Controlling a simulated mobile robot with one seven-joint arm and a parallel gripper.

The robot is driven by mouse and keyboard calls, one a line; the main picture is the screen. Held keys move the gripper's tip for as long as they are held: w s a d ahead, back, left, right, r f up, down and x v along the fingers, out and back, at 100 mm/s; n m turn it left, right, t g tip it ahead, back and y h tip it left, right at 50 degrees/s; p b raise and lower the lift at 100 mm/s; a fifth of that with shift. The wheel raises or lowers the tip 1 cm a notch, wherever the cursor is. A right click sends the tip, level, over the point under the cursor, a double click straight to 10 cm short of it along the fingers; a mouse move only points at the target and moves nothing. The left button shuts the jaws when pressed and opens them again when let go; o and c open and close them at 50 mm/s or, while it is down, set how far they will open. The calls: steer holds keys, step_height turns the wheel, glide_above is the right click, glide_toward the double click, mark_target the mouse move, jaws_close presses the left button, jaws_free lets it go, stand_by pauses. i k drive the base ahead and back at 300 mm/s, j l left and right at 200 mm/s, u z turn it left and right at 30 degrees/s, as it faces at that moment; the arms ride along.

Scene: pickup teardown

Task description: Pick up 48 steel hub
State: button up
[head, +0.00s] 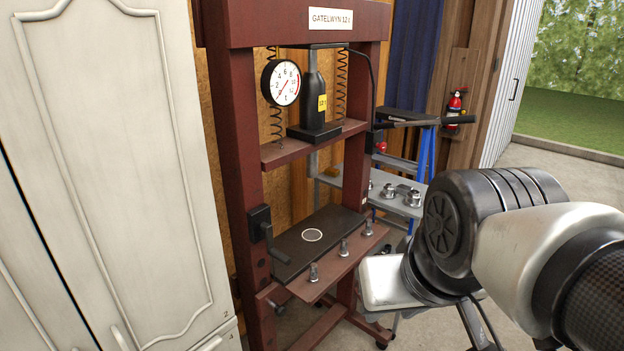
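Several small steel parts show in the head view, and I cannot read a size on any of them. Two flanged, hub-like steel pieces stand on the grey table behind the press: one steel hub (389,190) to the left and another (413,198) to the right, close to my arm. Smaller steel pieces stand in a row on the press's front ledge: a near one (313,272), a middle one (343,248) and a far one (367,229). My arm enters from the right and covers part of the table. My gripper's fingers do not show.
A dark red shop press (228,150) with a round gauge (281,82) and a black jack (314,95) stands in the middle. Its black bed plate (330,227) is bare apart from a pale ring. White cabinets (110,120) close off the left. Open floor lies at right.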

mark_target(412, 202)
steer(key=i+l+u, duration=0.15)
steer(key=l, duration=0.2)
steer(key=i+l+u, duration=0.2)
steer(key=l, duration=0.15)
steer(key=i+l+u, duration=0.15)
steer(key=l, duration=0.2)
steer(key=i+l, duration=0.1)
steer(key=l, duration=0.35)
steer(key=i+l+u, duration=0.1)
steer(key=l, duration=0.3)
steer(key=i+l, duration=0.15)
steer(key=l, duration=0.3)
steer(key=i+l+u, duration=0.1)
steer(key=l, duration=0.8)
steer(key=i+l, duration=0.25)
steer(key=l, duration=0.15)
steer(key=i+l, duration=0.25)
steer(key=l, duration=0.2)
steer(key=i+j, duration=0.15)
steer(key=i, duration=0.1)
